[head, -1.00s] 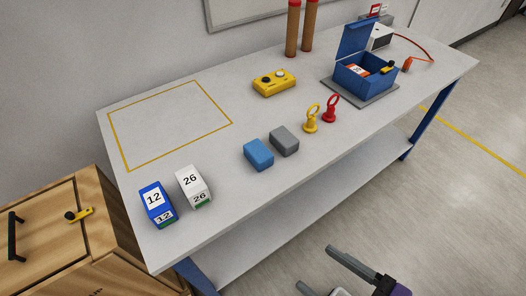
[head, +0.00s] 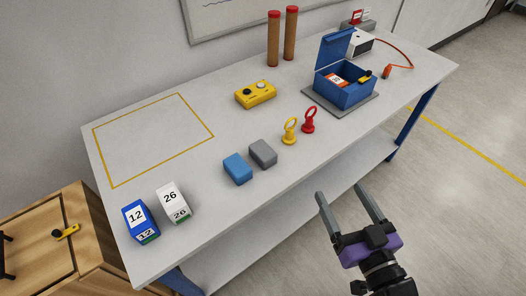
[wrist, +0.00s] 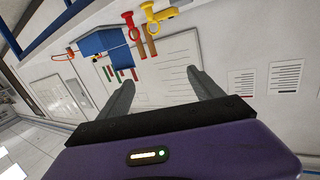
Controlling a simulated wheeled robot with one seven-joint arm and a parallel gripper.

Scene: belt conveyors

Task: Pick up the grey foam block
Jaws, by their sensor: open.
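The grey foam block (head: 263,154) lies on the table near its front edge, close beside a blue block (head: 238,168) on its left. My gripper (head: 345,192) is open and empty. It is off the table's front edge, to the right of and nearer than the grey block. In the wrist view my gripper's two fingers (wrist: 160,90) are spread with nothing between them. The grey block cannot be made out in the wrist view.
Yellow (head: 290,131) and red (head: 309,120) ring-topped pegs stand right of the grey block. An open blue box (head: 345,90) sits behind them. A yellow device (head: 255,94) lies further back. Boxes marked 12 (head: 140,222) and 26 (head: 173,203) stand at the left. A yellow-outlined area (head: 150,140) is empty.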

